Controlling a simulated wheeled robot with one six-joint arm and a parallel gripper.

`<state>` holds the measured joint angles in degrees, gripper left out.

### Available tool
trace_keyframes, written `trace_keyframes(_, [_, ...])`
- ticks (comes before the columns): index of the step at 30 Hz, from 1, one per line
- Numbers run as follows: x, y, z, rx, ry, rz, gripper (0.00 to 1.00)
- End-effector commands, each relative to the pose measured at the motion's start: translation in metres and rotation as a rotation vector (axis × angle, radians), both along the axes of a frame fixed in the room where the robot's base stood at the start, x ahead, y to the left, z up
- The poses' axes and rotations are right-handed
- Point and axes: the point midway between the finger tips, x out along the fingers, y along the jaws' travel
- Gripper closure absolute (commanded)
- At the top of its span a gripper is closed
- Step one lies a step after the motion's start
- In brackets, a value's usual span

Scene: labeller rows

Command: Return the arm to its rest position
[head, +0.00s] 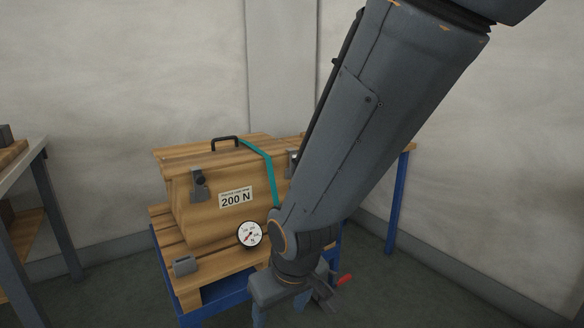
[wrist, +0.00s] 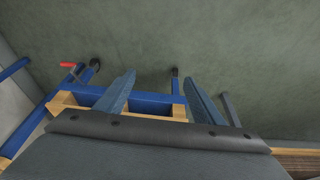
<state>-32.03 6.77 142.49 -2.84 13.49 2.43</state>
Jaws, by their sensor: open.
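My arm reaches down across the head view from the upper right, in front of a wooden crate. My gripper (head: 291,306) is low in the head view, in front of the blue trolley's near edge. In the wrist view my gripper (wrist: 160,78) shows two blue-grey fingers spread wide apart, with nothing between them. The fingers point over the green floor, past the blue frame.
The wooden crate (head: 190,218) bears a "200 N" label (head: 235,197), a round gauge (head: 249,234) and a teal strap (head: 271,175). It stands on a blue trolley (head: 222,311). A red handle (head: 344,280) is right of my gripper. A table (head: 57,205) stands left.

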Motion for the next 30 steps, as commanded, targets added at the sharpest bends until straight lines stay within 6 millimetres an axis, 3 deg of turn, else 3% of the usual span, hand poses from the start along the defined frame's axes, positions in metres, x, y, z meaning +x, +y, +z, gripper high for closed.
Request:
trace_keyframes(3, [-0.036,-0.004,-0.001,-0.033,0.080,0.008,0.38])
trace_keyframes(13, [-0.117,-0.019,0.004,-0.108,0.269,0.031,0.38])
trace_keyframes(25, [-0.106,-0.046,0.050,-0.100,0.268,-0.068,0.38])
trace_keyframes(30, [-0.102,-0.066,0.079,-0.095,0.271,-0.134,0.38])
